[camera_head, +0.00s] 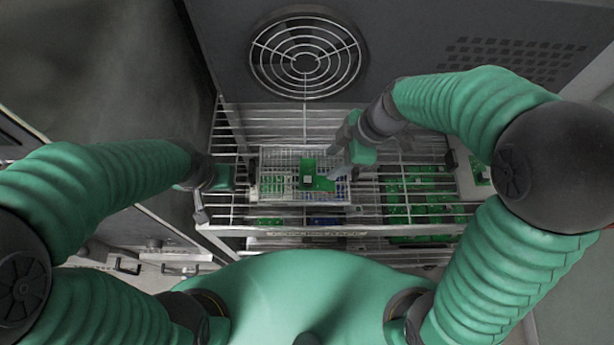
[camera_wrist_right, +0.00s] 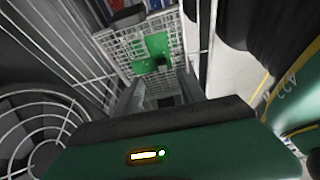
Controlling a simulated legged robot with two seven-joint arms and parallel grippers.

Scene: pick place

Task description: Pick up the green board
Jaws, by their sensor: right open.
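The green board (camera_head: 309,170) is in a white wire basket (camera_head: 270,160); it has a small pale part on it. In the right wrist view the green board (camera_wrist_right: 157,44) shows just beyond my fingertips, over the basket's grid (camera_wrist_right: 128,42). My right gripper (camera_head: 337,176) is open, at the board's right side; it also shows in the right wrist view (camera_wrist_right: 160,80). I cannot tell whether its fingers touch the board. My left gripper (camera_head: 203,210) hangs at the rack's left edge, left of the basket, and its jaw state is unclear.
The basket sits on a wire rack (camera_head: 228,215). More green boards (camera_head: 410,212) lie at right, below the rack's wires. A round fan grille (camera_head: 305,58) is on the dark cabinet behind. A pale panel (camera_head: 467,175) stands at the rack's right end.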

